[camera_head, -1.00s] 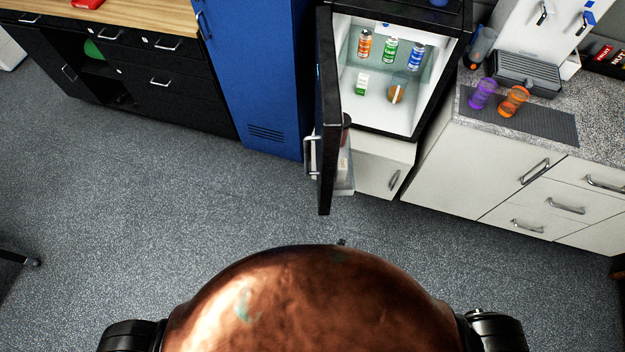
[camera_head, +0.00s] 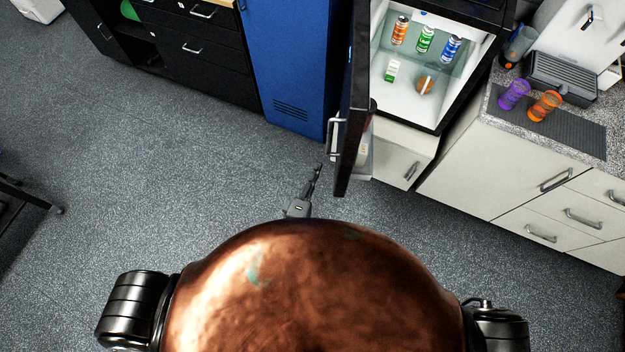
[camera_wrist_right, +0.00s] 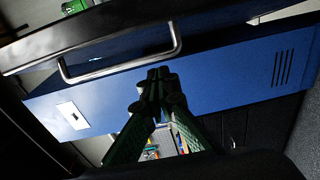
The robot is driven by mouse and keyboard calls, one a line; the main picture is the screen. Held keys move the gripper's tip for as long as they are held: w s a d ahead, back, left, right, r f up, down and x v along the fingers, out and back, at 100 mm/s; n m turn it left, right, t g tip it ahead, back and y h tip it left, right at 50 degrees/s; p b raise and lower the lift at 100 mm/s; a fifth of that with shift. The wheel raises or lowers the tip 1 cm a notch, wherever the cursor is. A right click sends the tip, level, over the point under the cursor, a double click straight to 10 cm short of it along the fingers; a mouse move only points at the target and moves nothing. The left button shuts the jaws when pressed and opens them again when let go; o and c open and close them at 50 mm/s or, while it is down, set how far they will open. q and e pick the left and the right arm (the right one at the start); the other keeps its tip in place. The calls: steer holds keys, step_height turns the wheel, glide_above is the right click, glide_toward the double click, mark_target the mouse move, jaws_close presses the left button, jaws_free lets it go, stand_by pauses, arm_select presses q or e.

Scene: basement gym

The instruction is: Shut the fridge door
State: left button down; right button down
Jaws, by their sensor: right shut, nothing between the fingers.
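The fridge (camera_head: 487,88) stands open at the upper right of the head view. Its black door (camera_head: 352,110) is swung out toward me, seen nearly edge-on. The door's metal handle (camera_head: 333,137) is on the door's left side. My right gripper (camera_head: 317,168) is shut and empty, just below and left of the handle, above the floor. In the right wrist view its fingertips (camera_wrist_right: 158,75) are together, and the handle (camera_wrist_right: 122,66) appears just beyond and to their left. I cannot tell whether they touch. My left gripper is not in view.
Cans (camera_head: 425,39), a carton and a round brown item sit inside the fridge. A blue locker (camera_head: 290,60) stands left of the door. A white counter (camera_head: 490,165) with purple and orange cups is at right. The grey floor left of the door is clear.

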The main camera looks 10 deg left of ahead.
steer(key=w+d, duration=0.3)
steer(key=d, duration=0.2)
steer(key=shift+w+p, duration=0.25)
steer(key=shift+p, duration=0.15)
